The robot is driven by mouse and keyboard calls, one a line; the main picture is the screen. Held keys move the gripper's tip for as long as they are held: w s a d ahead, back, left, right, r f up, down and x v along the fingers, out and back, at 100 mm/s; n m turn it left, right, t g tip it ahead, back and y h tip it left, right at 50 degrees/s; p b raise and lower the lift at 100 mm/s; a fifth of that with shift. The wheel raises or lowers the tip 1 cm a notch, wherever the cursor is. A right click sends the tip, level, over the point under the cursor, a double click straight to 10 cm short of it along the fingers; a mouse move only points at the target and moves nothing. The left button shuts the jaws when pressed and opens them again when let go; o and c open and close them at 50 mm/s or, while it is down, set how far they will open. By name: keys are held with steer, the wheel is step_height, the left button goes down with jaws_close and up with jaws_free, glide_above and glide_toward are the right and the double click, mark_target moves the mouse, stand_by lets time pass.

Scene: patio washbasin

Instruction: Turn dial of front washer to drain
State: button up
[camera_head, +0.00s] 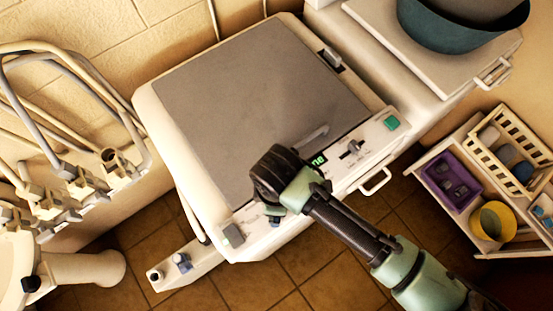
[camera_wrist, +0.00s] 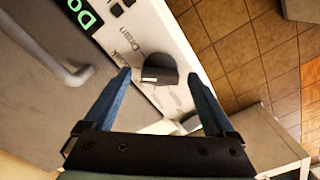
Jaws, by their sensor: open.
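The washer (camera_head: 240,90) has a grey lid and a white control panel along its near edge, in the head view. My gripper (camera_head: 276,212) is over the left part of that panel and hides what lies under it. In the wrist view, a dark round dial (camera_wrist: 161,68) sits on the panel beside printed words, one of which reads "Drain". My gripper (camera_wrist: 159,78) is open there, with one blue finger on each side of the dial. Gaps show between the fingertips and the dial in the picture; I cannot tell their depth. A pale mark shows on the dial's face.
A green display (camera_head: 318,160) and another knob (camera_head: 352,149) are farther right on the panel. A lid handle (camera_wrist: 62,62) lies left of the dial. A white rack of baskets (camera_head: 478,225) stands right; pipes and taps (camera_head: 85,180) are left. Tiled floor shows in front.

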steer(key=c, duration=1.4)
steer(key=shift+m, duration=0.3)
steer(key=m+p, duration=0.1)
steer(key=m, duration=0.2)
steer(key=shift+m+p, duration=0.4)
steer(key=shift+m, duration=1.7)
steer(key=o, duration=1.4)
